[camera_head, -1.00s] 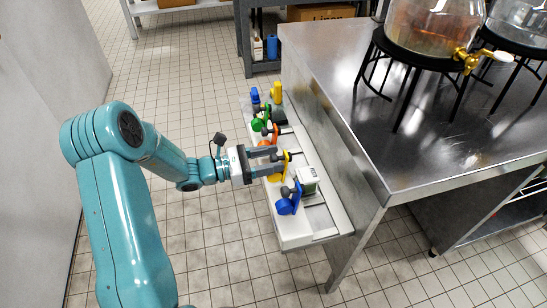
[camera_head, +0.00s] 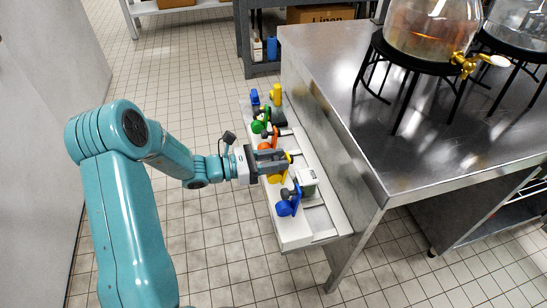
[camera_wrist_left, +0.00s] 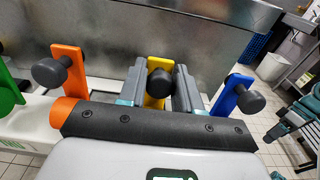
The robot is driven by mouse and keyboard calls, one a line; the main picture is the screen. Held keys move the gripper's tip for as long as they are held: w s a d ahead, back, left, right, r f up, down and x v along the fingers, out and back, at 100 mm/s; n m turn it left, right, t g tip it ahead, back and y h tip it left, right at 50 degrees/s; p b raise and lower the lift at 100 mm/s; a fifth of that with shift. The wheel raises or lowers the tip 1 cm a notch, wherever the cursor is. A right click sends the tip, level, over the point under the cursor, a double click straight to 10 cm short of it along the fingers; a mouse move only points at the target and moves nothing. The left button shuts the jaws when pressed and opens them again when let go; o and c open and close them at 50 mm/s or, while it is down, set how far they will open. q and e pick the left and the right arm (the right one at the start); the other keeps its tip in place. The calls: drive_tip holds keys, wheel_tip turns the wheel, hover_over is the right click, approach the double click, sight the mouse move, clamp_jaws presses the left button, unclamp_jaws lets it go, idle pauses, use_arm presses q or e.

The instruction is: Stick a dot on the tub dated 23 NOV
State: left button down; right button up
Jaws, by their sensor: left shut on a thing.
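My left gripper (camera_head: 283,161) is shut on the dark knob (camera_wrist_left: 159,83) of the yellow lever (camera_wrist_left: 155,62), one finger on each side. The yellow dispenser (camera_head: 277,177) is part of a row on a white rail. An orange lever (camera_wrist_left: 70,70) with its own dark knob stands to the left in the wrist view, and a blue lever (camera_wrist_left: 231,95) to the right. No dot and no date can be made out. A small whitish-green box (camera_head: 307,181) stands by the blue dispenser (camera_head: 285,208); I cannot tell what it is.
The white rail (camera_head: 293,232) runs along the side of a steel table (camera_head: 340,60). Green (camera_head: 258,127) and orange (camera_head: 265,146) dispensers stand farther along it. Glass drink jars (camera_head: 430,25) on black stands are on the table. The tiled floor at left is clear.

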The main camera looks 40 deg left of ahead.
use_arm(q)
drive_tip(key=w+d+g+y+p, duration=0.1)
drive_tip(key=g+p, duration=0.1)
drive_tip(key=p, duration=0.2)
drive_tip(key=w+d+r+g+y+p, duration=0.1)
drive_tip(key=w+d+g+y+p, duration=0.1)
drive_tip(key=p, duration=0.2)
drive_tip(key=shift+w+g+y+p, duration=0.25)
drive_tip(key=shift+g+y+p, duration=0.05)
drive_tip(key=shift+p, duration=0.05)
drive_tip(key=w+d+f+g+y+p, duration=0.1)
drive_tip(key=p, duration=0.2)
drive_tip(key=w+f+g+y+p, duration=0.1)
drive_tip(key=p, duration=0.2)
drive_tip(key=shift+d+g+y+p, duration=0.3)
drive_tip(key=shift+d+g+p, duration=0.05)
drive_tip(key=shift+g, duration=0.05)
drive_tip(key=shift+w+d+f+p, duration=0.1)
drive_tip(key=shift+w+f+p, duration=0.05)
drive_tip(key=shift+f+p, duration=0.15)
drive_tip(key=shift+w+d+f+p, duration=0.1)
drive_tip(key=shift+d+f+p, duration=0.1)
drive_tip(key=shift+f+p, duration=0.1)
drive_tip(key=shift+w+d+f, duration=0.15)
drive_tip(key=shift+f, duration=0.1)
drive_tip(key=shift+b+x, duration=0.35)
drive_tip(key=shift+x, duration=0.55)
drive_tip(key=shift+b+x, duration=0.65)
drive_tip(key=shift+x, duration=0.15)
